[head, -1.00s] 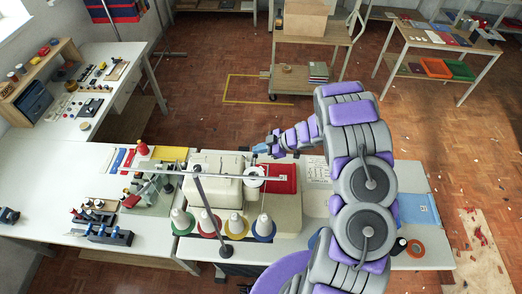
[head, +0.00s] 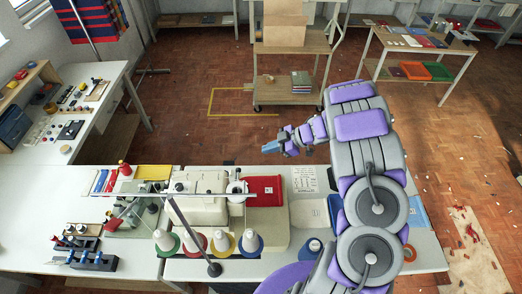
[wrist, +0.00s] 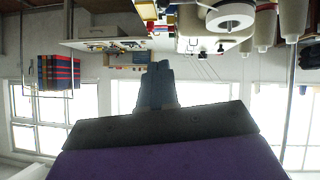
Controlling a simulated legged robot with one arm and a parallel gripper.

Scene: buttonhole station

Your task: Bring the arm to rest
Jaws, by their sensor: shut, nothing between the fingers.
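My arm is purple and grey and rises on the right side of the head view, bent over the sewing table. My gripper (head: 271,147) has blue fingers and points left in the head view, above the back edge of the table. In the wrist view my gripper (wrist: 153,72) shows its blue fingers together, with nothing between them. The picture there looks upside down. The white sewing machine (head: 200,203) stands on the table below and left of my gripper, apart from it.
Cones of thread (head: 222,241) stand in a row at the table's front. A thread stand (head: 205,245) rises there. A red tray (head: 264,190) lies right of the machine. A trolley (head: 288,92) stands behind, with open floor between it and the table.

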